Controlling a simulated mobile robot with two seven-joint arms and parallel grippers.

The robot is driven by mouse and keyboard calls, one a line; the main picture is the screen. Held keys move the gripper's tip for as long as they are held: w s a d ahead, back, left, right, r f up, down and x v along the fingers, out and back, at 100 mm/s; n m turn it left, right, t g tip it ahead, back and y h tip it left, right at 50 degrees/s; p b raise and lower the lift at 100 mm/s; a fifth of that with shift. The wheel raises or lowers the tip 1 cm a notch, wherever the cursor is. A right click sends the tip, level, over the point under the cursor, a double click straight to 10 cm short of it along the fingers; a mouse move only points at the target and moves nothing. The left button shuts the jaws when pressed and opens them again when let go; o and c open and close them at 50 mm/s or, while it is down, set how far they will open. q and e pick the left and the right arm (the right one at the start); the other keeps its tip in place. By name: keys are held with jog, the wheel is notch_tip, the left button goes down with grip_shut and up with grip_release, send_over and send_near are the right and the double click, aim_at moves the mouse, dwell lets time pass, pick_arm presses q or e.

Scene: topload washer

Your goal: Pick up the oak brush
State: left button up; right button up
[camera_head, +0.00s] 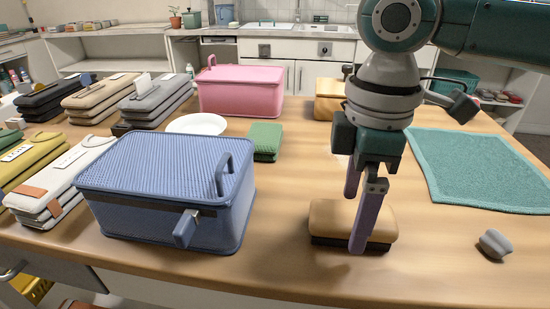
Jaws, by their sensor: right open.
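The oak brush (327,222) lies on the wooden table near its front edge, with a tan wooden top and a dark bristle base. My right gripper (355,222) points down over it, with its purple fingers apart. One finger is in front of the brush and the other is on its far side, its tip partly hidden. I cannot tell whether either finger touches the brush. My left gripper is not in view.
A blue lidded box (165,220) stands to the left, with a green sponge-like block (265,140) behind it. A teal cloth (480,170) and a small grey object (495,243) lie to the right. A pink box (240,92) stands farther back.

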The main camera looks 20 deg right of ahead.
jog(key=shift+f, duration=0.8)
jog(key=c, duration=1.5)
